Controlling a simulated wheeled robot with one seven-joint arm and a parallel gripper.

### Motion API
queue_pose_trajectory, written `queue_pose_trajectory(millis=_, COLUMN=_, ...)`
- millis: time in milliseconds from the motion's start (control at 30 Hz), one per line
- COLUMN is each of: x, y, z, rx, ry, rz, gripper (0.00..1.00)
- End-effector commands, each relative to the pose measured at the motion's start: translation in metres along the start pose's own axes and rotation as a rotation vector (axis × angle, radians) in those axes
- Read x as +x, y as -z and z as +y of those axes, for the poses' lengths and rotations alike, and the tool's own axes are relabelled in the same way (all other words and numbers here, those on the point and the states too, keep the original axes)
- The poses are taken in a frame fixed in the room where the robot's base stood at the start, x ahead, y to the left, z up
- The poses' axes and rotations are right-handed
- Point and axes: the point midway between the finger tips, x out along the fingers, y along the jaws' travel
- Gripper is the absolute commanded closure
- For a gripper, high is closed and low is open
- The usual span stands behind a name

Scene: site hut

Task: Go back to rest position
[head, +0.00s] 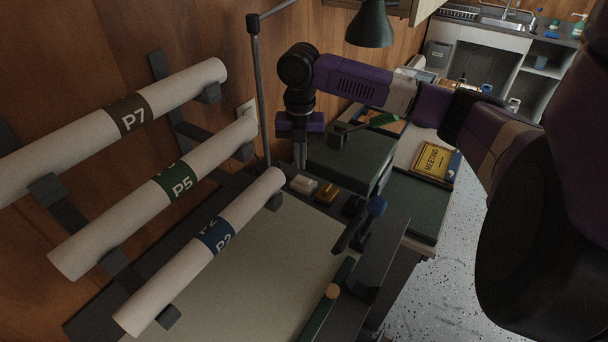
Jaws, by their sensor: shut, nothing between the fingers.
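My gripper (300,155) points down at the end of my purple and white arm, left of the dark green box-like block (350,152). Its two fingers are close together and hold nothing. The fingertips are just behind the small white block (304,185) at the far edge of the drawing board (255,265); whether they touch anything is hard to tell. My arm reaches in from the right side of the view.
Paper rolls P7 (185,88), P5 (215,155) and a blue-banded one (190,270) rest on wall brackets at left. A lamp (371,25) hangs above my arm.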

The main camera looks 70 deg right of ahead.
Motion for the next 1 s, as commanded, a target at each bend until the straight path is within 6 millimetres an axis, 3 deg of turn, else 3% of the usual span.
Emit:
queue_pose_trajectory(millis=400, x=-0.032, y=0.000, z=0.001, rx=0.000, ry=-0.001, rz=0.000, gripper=1.00)
queue_pose_trajectory(millis=1000, x=-0.031, y=0.000, z=0.000, rx=0.000, ry=0.000, rz=0.000, gripper=1.00)
